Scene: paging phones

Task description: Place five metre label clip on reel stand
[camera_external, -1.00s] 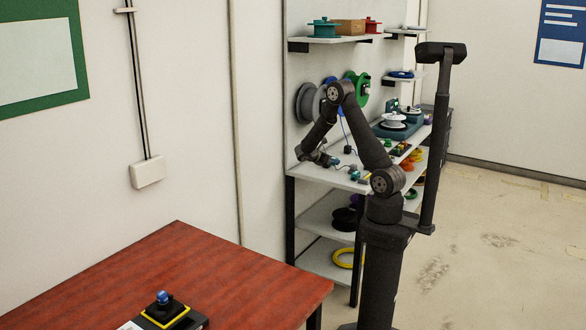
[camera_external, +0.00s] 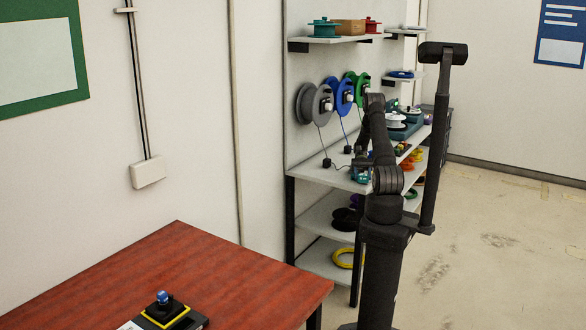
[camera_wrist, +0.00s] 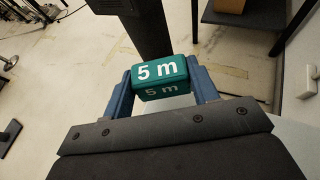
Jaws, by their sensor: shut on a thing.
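The teal label clip (camera_wrist: 158,72) with white "5 m" lettering sits between the two blue fingers of my gripper (camera_wrist: 160,82) in the wrist view. My gripper is shut on it, and the lettering faces the camera. In the external view my folded arm hides most of my gripper, near the front edge of the bench shelf (camera_external: 318,172). A small teal patch (camera_external: 361,173) shows there; I cannot tell whether it is the held clip. A blue-grey stand (camera_external: 397,131) with a white reel (camera_external: 396,121) stands farther back on the bench, partly behind my arm.
Grey (camera_external: 314,104), blue (camera_external: 343,96) and green (camera_external: 362,86) reels hang on the wall, with cables running down to the bench. A red-brown table (camera_external: 180,270) with a blue-topped button box (camera_external: 164,309) stands at front left. Open floor lies right.

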